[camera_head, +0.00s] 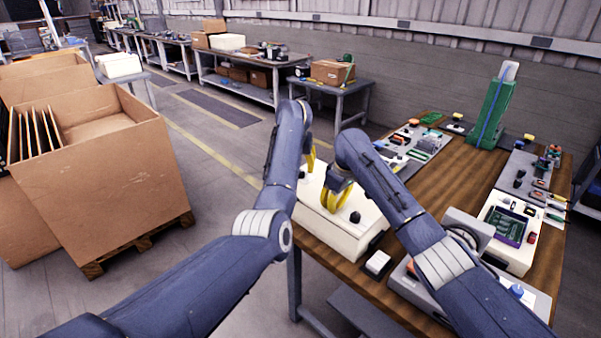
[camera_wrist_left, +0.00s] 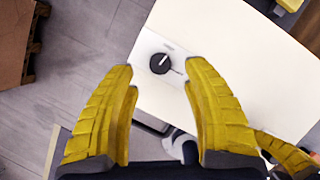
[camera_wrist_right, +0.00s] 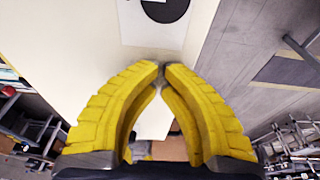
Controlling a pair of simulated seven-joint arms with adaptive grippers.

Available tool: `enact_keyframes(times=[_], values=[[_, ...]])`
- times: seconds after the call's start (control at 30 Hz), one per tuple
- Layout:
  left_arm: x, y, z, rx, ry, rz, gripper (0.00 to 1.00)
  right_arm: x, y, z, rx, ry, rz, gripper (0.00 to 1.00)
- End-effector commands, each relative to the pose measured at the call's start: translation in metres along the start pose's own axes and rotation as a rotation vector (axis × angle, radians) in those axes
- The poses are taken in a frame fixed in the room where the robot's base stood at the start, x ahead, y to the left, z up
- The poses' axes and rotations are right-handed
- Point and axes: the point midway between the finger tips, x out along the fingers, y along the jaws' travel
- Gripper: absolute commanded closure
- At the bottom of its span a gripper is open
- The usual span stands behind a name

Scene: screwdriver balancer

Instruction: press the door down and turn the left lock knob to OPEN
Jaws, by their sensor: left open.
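The cream box with its door (camera_head: 322,215) lies on the near left of the wooden table. The left lock knob (camera_head: 304,174) is black, on a pale plate. In the left wrist view the knob (camera_wrist_left: 161,64), with a white pointer line, shows between and beyond my fingertips. My left gripper (camera_head: 310,158) is open above that end and holds nothing. A second black knob (camera_head: 355,217) is at the near right end; part of it shows in the right wrist view (camera_wrist_right: 170,8). My right gripper (camera_head: 338,192) has its fingertips together, low over the door; contact is unclear.
A small white block (camera_head: 378,263) and a grey device (camera_head: 465,235) lie near the right arm. A green-screened unit (camera_head: 508,225) and trays of parts (camera_head: 415,145) cover the table's right and back. Bare wood runs through the middle.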

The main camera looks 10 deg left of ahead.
Motion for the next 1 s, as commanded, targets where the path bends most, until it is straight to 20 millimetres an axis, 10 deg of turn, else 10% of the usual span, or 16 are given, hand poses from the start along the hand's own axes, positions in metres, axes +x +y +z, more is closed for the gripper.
enact_keyframes(times=[0.87,1.0], values=[[0.045,0.0,0.001,-0.001,-0.002,0.0,0.49,0.002,0.0,0.001,0.001,-0.003,-0.002,1.0],[0.045,0.0,0.001,-0.001,-0.002,0.0,0.65,0.002,0.0,0.001,0.001,-0.003,-0.002,1.0]])
